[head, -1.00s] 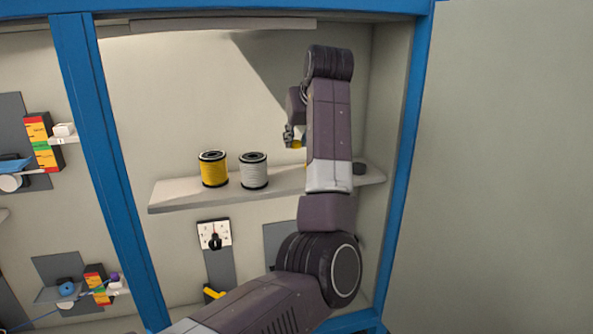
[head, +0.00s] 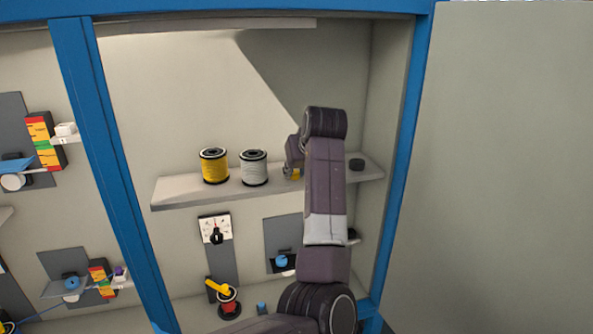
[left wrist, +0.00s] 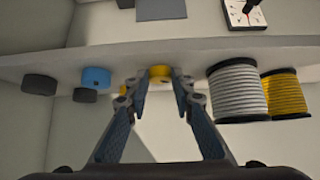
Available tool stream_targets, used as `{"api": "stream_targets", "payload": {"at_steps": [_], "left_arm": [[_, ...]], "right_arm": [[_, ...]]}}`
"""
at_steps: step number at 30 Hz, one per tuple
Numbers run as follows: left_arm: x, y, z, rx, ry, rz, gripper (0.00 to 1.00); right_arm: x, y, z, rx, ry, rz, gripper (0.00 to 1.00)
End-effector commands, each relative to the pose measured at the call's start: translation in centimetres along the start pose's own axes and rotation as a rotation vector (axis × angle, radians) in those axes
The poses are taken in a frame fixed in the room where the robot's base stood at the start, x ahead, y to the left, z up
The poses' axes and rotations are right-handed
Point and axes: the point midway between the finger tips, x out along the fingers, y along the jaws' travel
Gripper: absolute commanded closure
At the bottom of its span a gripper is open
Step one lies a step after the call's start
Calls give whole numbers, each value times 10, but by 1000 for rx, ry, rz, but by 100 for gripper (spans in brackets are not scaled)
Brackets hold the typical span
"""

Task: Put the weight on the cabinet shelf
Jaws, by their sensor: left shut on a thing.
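The yellow weight (head: 291,174) is between the fingertips of my left gripper (head: 293,167), which is shut on it. It also shows in the left wrist view (left wrist: 159,73). In the head view my own arm partly hides it. The cabinet shelf (head: 190,192) is light grey, and the weight is low over it, right of the spools. I cannot tell whether the weight touches the shelf. My right gripper is not in view.
A yellow spool (head: 214,167) and a white spool (head: 254,169) stand on the shelf's left part. A dark weight (head: 357,165) is near its right end. The left wrist view, upside down, also shows a blue weight (left wrist: 96,78). Blue cabinet posts (head: 95,150) frame the bay.

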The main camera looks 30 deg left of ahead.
Motion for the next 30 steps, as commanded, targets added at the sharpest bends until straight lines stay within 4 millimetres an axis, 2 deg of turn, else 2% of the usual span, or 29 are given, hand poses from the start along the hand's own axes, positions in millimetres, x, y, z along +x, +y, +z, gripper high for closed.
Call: {"api": "stream_targets", "payload": {"at_steps": [2,3,8,17,20,23,30], "left_arm": [[1,0,1,1,0,0,97],[2,0,2,1,0,0,77],[2,0,2,0,0,0,60],[0,0,0,0,0,0,60],[-7,1,1,-1,3,2,60],[-22,1,2,-1,3,4,60],[-74,1,2,-2,4,4,60]], "right_arm": [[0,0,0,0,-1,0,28],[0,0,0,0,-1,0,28],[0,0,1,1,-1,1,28],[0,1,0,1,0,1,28],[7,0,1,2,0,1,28],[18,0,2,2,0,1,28],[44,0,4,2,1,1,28]]}}
